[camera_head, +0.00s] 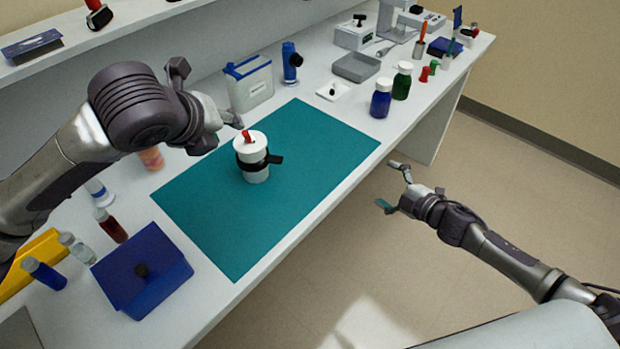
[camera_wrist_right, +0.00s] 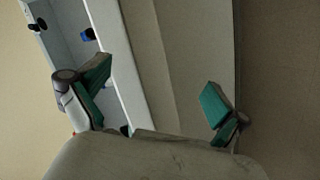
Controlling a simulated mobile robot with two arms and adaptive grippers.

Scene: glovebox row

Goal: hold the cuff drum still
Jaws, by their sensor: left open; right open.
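The cuff drum, a white cylinder (camera_head: 254,172) with a black band and side tab around it and a small red piece on top, stands upright on the teal mat (camera_head: 300,145). My left gripper (camera_head: 232,122) is open, just above and to the left of the drum; part of it is hidden behind my own wrist. I cannot tell whether it touches the drum. My right gripper (camera_head: 390,185) is open and empty, out past the bench's front edge over the floor. Its green-padded fingers show spread apart in the right wrist view (camera_wrist_right: 155,98).
A blue box (camera_head: 140,265) stands left of the mat beside several vials. A clear container (camera_head: 248,85) and blue bottle (camera_head: 290,62) stand behind it. A blue jar (camera_head: 381,98) and green jar (camera_head: 402,80) stand to the right. The mat's right part is clear.

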